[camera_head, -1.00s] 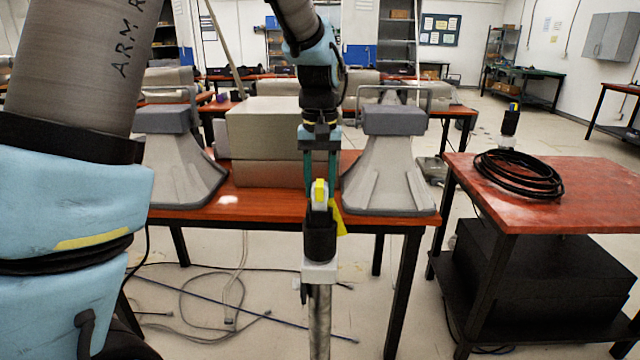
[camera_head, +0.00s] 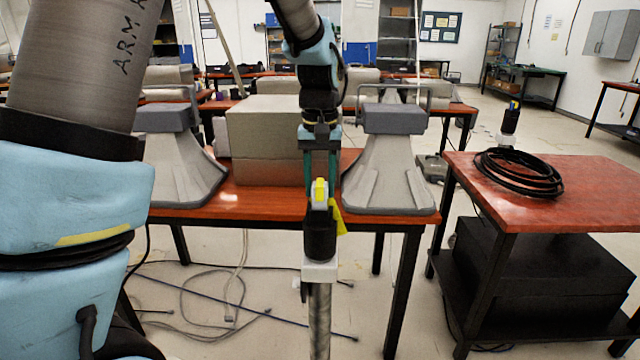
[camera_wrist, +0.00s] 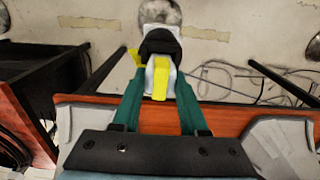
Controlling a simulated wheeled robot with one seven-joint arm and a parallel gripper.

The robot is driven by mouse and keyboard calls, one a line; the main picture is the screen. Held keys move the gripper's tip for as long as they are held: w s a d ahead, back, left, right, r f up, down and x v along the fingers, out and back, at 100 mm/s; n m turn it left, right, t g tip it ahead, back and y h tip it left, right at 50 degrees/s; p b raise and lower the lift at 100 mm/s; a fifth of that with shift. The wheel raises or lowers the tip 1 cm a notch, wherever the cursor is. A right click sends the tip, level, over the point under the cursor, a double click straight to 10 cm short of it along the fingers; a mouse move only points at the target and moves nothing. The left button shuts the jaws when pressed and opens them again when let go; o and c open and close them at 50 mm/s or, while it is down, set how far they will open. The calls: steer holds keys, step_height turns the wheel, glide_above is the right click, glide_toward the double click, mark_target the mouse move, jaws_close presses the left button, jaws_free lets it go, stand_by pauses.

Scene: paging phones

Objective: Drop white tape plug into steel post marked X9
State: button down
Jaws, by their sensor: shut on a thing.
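My gripper (camera_head: 320,188) points down with its two teal fingers shut on the white tape plug (camera_head: 320,203), which has a yellow upper part. In the wrist view the plug (camera_wrist: 160,78) shows between the fingertips. Directly below it is a black cup-like holder (camera_head: 320,240) on a white block, on top of a steel post (camera_head: 320,325). The plug's lower end meets the holder's mouth; how deep it sits is hidden. A yellow tag (camera_head: 338,217) hangs at the holder's right side. I cannot read any X9 mark on the post.
Behind the post a red-brown table (camera_head: 262,208) carries grey horn speakers (camera_head: 388,165) and a beige box (camera_head: 262,150). Cables (camera_head: 235,300) lie on the floor.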

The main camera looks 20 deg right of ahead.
steer(key=shift+f, duration=0.15)
steer(key=shift+r+p, duration=0.7)
steer(key=shift+r, duration=0.1)
stand_by(0.8)
steer(key=shift+f, duration=0.85)
stand_by(0.5)
steer(key=shift+r, duration=0.2)
steer(key=shift+r+p, duration=0.45)
steer(key=shift+r, duration=0.05)
steer(key=shift+r+p, duration=0.2)
steer(key=shift+p, duration=0.15)
stand_by(0.4)
steer(key=shift+f+b, duration=0.45)
steer(key=shift+f, duration=0.4)
stand_by(0.4)
